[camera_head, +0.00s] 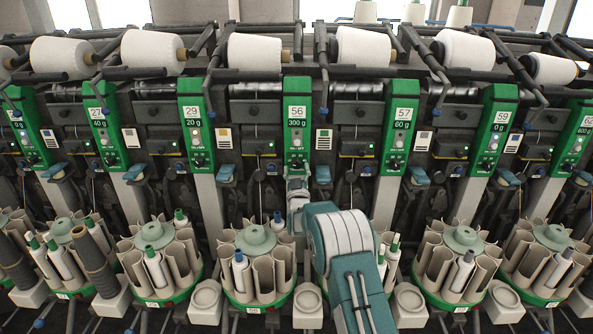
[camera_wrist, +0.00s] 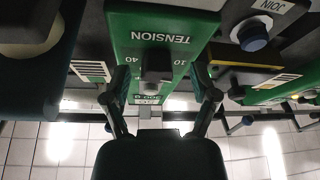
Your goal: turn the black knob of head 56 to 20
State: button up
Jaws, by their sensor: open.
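The panel of head 56 (camera_head: 296,128) is green, in the middle of the head view, with 56 above a 300 g reading. In the wrist view the green panel (camera_wrist: 185,22) is upside down, with TENSION and the scale numbers 10 and 40 legible. The black knob (camera_wrist: 156,68) stands out from it; its pointer setting cannot be read. My gripper (camera_wrist: 160,80) is open, with one finger to the left and one to the right of the knob, apart from it. In the head view my gripper (camera_head: 297,181) is at the panel's lower end and hides the knob.
Similar green panels stand on both sides, with head 29 (camera_head: 195,125) at left and head 57 (camera_head: 399,130) at right. White yarn cones (camera_head: 363,47) sit above. Round bobbin magazines (camera_head: 256,240) stand below, near my arm. A blue button (camera_wrist: 252,38) is beside the panel.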

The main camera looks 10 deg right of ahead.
jog(key=shift+d, duration=0.1)
grip_shut()
jog(key=shift+m, duration=0.5)
jog(key=m+h, duration=0.2)
jog(key=m, duration=0.1)
jog(key=m+h, duration=0.1)
jog(key=m, duration=0.1)
jog(key=shift+a+g, duration=0.3)
jog(key=m+g+h, duration=0.1)
jog(key=m, duration=0.3)
jog(key=m+g+h, duration=0.1)
jog(key=m+h, duration=0.1)
jog(key=m, duration=0.2)
jog(key=shift+w+a+r, duration=0.1)
jog(key=shift+m+h, duration=0.3)
